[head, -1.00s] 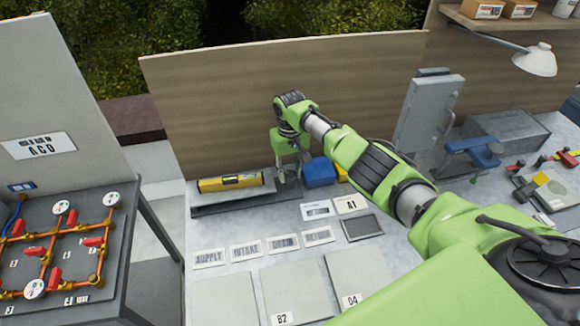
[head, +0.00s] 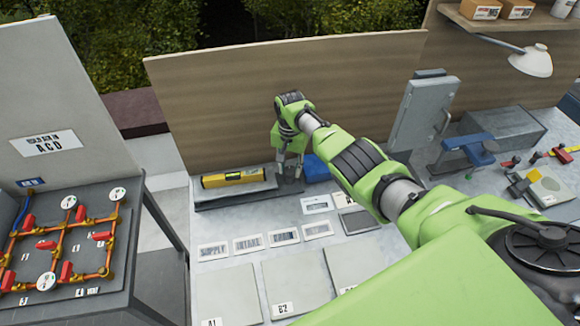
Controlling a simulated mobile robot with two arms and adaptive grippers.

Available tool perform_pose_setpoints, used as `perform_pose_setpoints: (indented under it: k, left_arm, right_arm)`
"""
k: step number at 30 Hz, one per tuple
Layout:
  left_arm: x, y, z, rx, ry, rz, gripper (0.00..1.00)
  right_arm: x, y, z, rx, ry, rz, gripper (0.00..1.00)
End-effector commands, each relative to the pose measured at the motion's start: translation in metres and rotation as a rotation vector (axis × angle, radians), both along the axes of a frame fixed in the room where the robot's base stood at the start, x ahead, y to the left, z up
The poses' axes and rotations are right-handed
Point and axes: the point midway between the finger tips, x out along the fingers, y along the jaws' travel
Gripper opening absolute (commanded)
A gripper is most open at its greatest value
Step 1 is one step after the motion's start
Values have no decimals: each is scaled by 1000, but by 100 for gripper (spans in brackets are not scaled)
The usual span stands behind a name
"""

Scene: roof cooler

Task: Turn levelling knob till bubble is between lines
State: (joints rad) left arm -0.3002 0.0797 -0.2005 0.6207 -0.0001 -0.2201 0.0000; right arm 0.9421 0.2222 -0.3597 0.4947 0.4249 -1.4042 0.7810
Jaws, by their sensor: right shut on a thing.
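The yellow spirit level (head: 234,178) lies on a grey plate (head: 236,196) at the back of the bench, by the wooden backboard. Its bubble is too small to read against the lines. My right gripper (head: 290,170) points down at the right end of the plate, just right of the level. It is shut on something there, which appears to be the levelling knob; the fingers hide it. My left gripper is not in view.
A blue box (head: 316,168) stands close right of my right gripper, partly behind my arm. Label cards (head: 248,243) and pale panels (head: 230,291) lie in front. A blue-topped clamp (head: 468,147) and grey box (head: 505,133) stand right. A piped valve board (head: 60,240) stands left.

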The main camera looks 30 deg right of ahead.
Motion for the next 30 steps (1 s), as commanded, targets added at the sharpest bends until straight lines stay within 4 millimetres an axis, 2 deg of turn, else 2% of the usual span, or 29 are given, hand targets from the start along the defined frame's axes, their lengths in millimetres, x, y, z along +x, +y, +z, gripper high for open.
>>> perform_pose_setpoints:
  k: [17, 18, 19, 30]
  left_arm:
    - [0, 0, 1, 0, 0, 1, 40]
    - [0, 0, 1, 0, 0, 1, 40]
    - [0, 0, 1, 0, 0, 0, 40]
    - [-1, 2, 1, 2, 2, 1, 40]
  right_arm:
    - [2, -1, 2, -3, -6, -29, 7]
    - [2, -1, 2, -3, -6, -29, 39]
    - [2, -1, 2, -2, -5, -29, 45]
    - [1, 0, 2, -1, -2, -29, 45]
